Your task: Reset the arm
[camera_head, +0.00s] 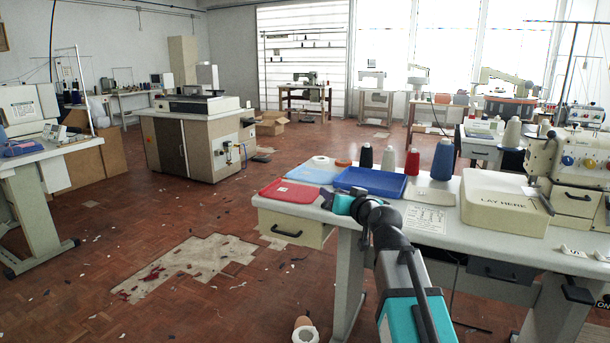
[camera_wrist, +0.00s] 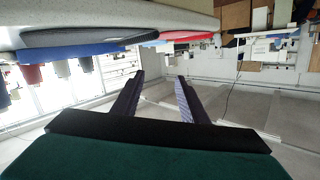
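My arm reaches up from the bottom of the head view and bends at a dark joint by the front edge of the sewing table (camera_head: 350,222). My gripper (camera_head: 326,199) is small there, near the table's front-left part, beside a red tray (camera_head: 291,191). In the wrist view, my gripper (camera_wrist: 161,77) shows two dark fingers standing apart with nothing between them. That view is upside down, with the table's pale edge (camera_wrist: 120,22) at the top. I cannot tell whether the gripper touches the table.
On the table are a blue tray (camera_head: 371,181), several thread cones, including a blue cone (camera_head: 442,160), a cream box marked "LAY HERE" (camera_head: 503,203) and a sewing machine (camera_head: 577,165). A cone (camera_head: 305,331) is on the floor. The floor at left is largely open, with scraps.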

